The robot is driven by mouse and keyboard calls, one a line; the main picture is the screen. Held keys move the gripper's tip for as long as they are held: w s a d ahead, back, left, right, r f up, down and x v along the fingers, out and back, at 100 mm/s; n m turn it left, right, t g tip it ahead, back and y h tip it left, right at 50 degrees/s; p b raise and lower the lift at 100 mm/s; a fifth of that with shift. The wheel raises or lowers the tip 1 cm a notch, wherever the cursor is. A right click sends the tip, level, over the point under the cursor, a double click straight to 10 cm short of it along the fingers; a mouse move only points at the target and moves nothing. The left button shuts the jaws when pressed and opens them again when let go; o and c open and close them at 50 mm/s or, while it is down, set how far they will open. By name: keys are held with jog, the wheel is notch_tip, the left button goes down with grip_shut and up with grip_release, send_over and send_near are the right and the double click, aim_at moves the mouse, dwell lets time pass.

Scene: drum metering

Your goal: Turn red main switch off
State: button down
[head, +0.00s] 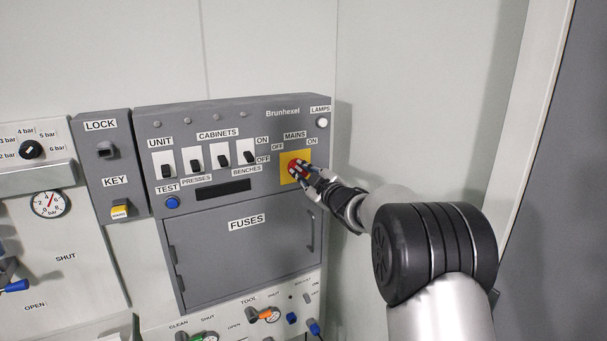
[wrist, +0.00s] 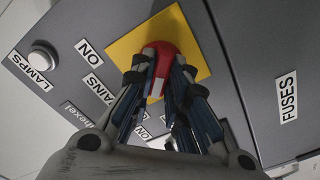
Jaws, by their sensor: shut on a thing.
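The red main switch (head: 293,168) sits on a yellow square plate (head: 287,158) at the right of the grey panel, under the MAINS label with OFF at its left and ON at its right. My gripper (head: 302,172) reaches it from the right, and its fingers are shut on the red knob. In the wrist view the red knob (wrist: 160,60) shows between the two fingers of my gripper (wrist: 160,75), with a white mark on its face. The fingers hide part of the knob, and I cannot tell surely which label it points to.
Several black toggle switches (head: 222,158) stand left of the plate. A FUSES door (head: 240,250) with a handle lies below, and a white LAMPS button (head: 322,123) is above right. A side wall (head: 430,100) closes the right; valve handles sit low.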

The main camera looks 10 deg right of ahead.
jog(key=c, duration=1.6)
grip_release()
jog(key=shift+o, duration=0.2)
jog(key=v, duration=1.2)
jog(key=shift+r, duration=0.15)
jog(key=s+d+m+g+h, duration=0.3)
jog(key=s+m+g+h, duration=0.35)
jog(key=s, duration=1.15)
jog(key=s+a+f+m+g, duration=0.2)
jog(key=s+f, duration=0.1)
jog(key=s, duration=0.6)
jog(key=s+a+f+m+g, duration=0.2)
jog(key=s+f, duration=0.2)
jog(key=s, duration=0.5)
jog(key=s+a+f+m+g, duration=0.2)
jog(key=s+a+f, duration=0.1)
jog(key=s, duration=0.6)
jog(key=shift+f+y, duration=0.3)
jog(key=shift+y, duration=0.15)
